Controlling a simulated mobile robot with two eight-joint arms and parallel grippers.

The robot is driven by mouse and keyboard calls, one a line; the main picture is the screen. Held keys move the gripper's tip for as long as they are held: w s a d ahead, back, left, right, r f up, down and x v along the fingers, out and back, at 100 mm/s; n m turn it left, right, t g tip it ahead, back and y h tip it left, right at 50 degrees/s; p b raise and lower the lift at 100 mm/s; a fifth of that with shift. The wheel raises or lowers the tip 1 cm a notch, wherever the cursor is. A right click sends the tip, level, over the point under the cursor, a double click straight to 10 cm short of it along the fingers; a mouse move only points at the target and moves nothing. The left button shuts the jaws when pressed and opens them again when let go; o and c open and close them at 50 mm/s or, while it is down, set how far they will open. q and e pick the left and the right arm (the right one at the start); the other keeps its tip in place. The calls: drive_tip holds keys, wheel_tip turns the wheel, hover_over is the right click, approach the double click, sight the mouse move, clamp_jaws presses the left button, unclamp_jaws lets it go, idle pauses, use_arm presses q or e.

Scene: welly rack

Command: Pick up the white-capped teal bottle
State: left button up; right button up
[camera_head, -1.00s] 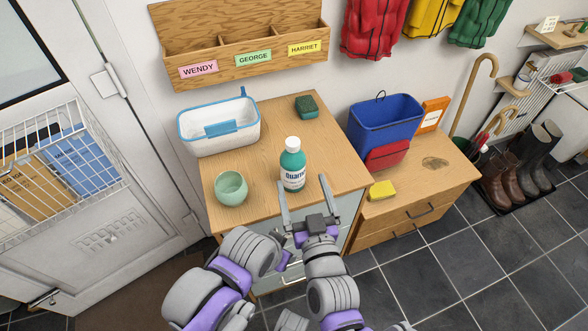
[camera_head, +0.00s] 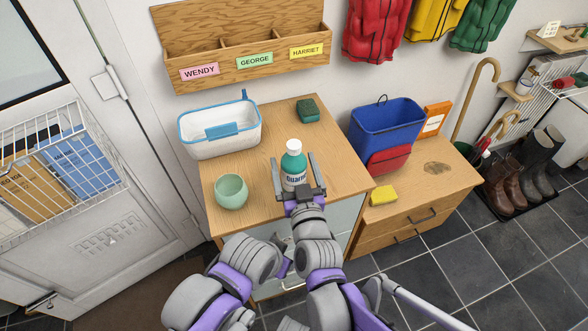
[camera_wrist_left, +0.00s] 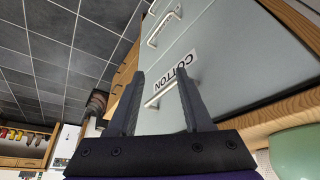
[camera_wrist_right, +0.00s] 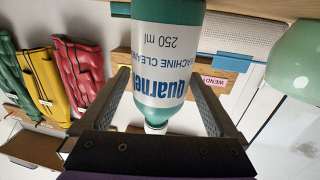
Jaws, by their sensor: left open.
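The teal bottle (camera_head: 293,163) with a white cap and a white label stands upright on the wooden cabinet top. My right gripper (camera_head: 294,160) is open, with one finger on each side of the bottle and small gaps beside it. In the right wrist view the bottle (camera_wrist_right: 163,60) appears upside down between the spread fingers, its white cap (camera_wrist_right: 155,129) low in the picture; I see no firm contact. My left gripper (camera_wrist_left: 158,80) is open and empty, facing the drawer fronts.
A green cup (camera_head: 231,192) stands left of the bottle. Behind are a white-and-blue tub (camera_head: 220,143) and a green sponge (camera_head: 308,111). On the lower cabinet at right are a blue bin (camera_head: 385,128), a red pouch (camera_head: 389,159) and a yellow sponge (camera_head: 383,195).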

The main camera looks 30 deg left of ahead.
clamp_jaws()
drive_tip(key=shift+r, duration=0.1)
